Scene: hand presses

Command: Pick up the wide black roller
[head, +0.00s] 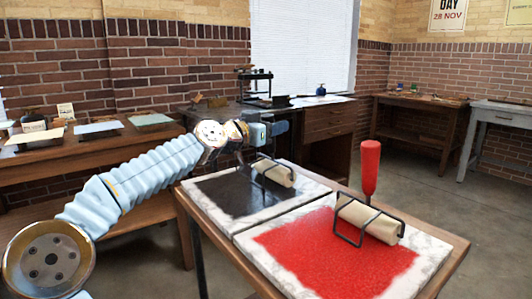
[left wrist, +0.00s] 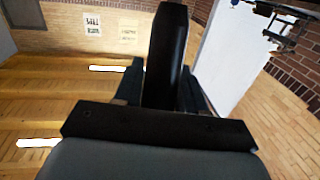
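The wide black roller (head: 275,173) has a beige cylinder in a black wire frame. It is at the far part of the black-inked slab (head: 232,195) in the head view; I cannot tell whether it touches the slab. My left gripper (head: 277,128) is above it. In the left wrist view a thick black handle (left wrist: 167,60) stands between the two fingers of the left gripper (left wrist: 163,85), which lie close against both sides. The fingers look shut on the handle; the contact faces are partly hidden. My right gripper is not in view.
A second roller (head: 369,218) with an upright red handle (head: 370,167) rests on the red-inked slab (head: 325,255) at the right. Both slabs lie side by side on a wooden table (head: 452,262). A hand press (head: 255,85) and a wooden cabinet (head: 327,125) stand behind.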

